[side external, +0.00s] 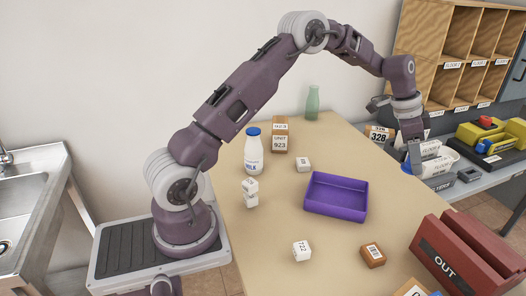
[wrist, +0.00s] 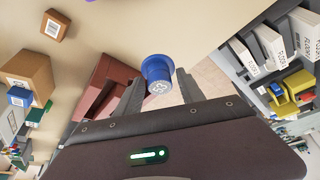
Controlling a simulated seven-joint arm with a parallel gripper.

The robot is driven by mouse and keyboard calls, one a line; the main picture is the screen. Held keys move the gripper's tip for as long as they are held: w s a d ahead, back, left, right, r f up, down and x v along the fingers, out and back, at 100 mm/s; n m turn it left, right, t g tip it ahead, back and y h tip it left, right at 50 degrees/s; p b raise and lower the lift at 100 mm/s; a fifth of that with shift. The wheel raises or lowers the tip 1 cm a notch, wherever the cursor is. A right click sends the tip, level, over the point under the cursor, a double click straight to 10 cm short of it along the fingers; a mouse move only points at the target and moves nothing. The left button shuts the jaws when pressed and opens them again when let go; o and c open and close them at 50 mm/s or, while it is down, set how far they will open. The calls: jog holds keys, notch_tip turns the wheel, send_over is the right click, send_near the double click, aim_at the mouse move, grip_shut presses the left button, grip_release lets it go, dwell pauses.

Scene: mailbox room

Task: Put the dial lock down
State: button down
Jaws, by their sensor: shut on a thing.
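The dial lock, a blue round piece with white markings on its face, shows between my fingers in the wrist view (wrist: 158,70). In the side view only a bit of blue (side external: 406,168) shows at my fingertips. My gripper (side external: 413,160) is shut on it, near the right edge of the tan table (side external: 270,225). In the wrist view my gripper (wrist: 160,88) has one finger on each side of the lock. I cannot tell how high the lock is above the table.
A purple tray (side external: 337,211), a milk bottle (side external: 254,152), small labelled boxes (side external: 302,251) and a dark red OUT tray (side external: 460,258) stand on the table. A side bench (side external: 495,165) with yellow-and-black items lies to the right. The table's centre-left front is clear.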

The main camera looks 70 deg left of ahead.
jog(key=s+a+f+n+y, duration=0.1)
jog(key=s+a+n+y, duration=0.1)
jog(key=s+a+n, duration=0.5)
jog(key=s+a+n+y, duration=0.15)
jog(key=a+n, duration=0.35)
jog(key=a, duration=0.6)
jog(key=s+a+f+n+y, duration=0.1)
jog(key=s+a+n+y, duration=0.2)
jog(key=a+n, duration=0.45)
jog(key=s+a+r+n+g, duration=0.3)
jog(key=s+a+n+g, duration=0.4)
jog(key=s+a+n, duration=1.1)
jog(key=f+m, duration=0.1)
jog(key=f, duration=0.3)
jog(key=s+f+m, duration=0.1)
jog(key=f, duration=0.4)
jog(key=s+d+f+m, duration=0.1)
jog(key=f, duration=0.3)
jog(key=shift+f+m+h, duration=0.25)
jog(key=shift+f, duration=0.15)
